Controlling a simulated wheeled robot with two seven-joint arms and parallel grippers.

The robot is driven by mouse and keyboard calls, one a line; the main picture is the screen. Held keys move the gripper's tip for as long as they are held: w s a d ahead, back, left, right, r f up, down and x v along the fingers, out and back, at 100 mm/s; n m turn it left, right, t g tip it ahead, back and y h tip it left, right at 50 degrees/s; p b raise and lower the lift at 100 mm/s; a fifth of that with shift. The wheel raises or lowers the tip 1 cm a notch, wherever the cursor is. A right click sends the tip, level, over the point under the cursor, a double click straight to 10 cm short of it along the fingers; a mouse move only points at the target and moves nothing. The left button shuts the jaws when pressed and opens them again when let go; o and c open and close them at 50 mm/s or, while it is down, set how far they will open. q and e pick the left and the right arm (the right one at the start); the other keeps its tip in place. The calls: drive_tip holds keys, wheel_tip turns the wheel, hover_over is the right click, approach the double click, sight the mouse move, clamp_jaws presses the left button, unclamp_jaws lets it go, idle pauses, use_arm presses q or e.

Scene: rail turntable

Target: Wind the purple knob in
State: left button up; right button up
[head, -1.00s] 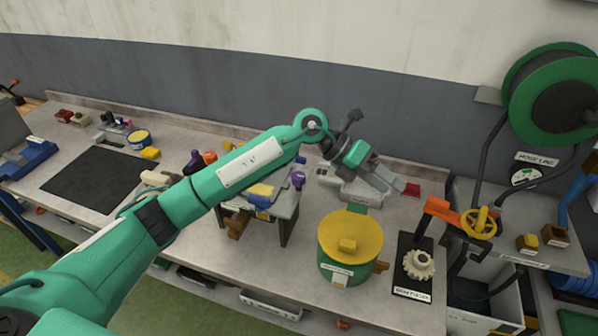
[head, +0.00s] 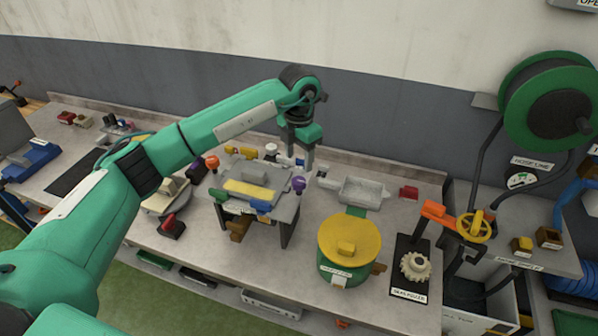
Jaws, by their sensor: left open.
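The purple knob (head: 298,184) sticks up at the right edge of a small raised stand (head: 287,214) on the workbench. A grey block with a yellow strip (head: 250,188) lies on the stand, with several coloured knobs around it: orange (head: 212,162), green (head: 219,196) and blue (head: 261,206). My left gripper (head: 297,166) points down just behind and above the purple knob. It is open and looks empty. I cannot tell whether its fingers touch the knob. My right gripper is not in the view.
A green pot with a yellow lid (head: 350,240) stands right of the stand. A grey tray (head: 362,191) lies behind the pot. A cream gear (head: 415,266) and a yellow handwheel (head: 474,226) are further right.

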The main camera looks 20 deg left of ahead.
sight(299, 180)
use_arm(q)
wheel_tip(299, 180, down, 7)
drive_tip(key=p, duration=0.3)
drive_tip(key=shift+f, duration=0.5)
drive_tip(key=shift+c, duration=0.2)
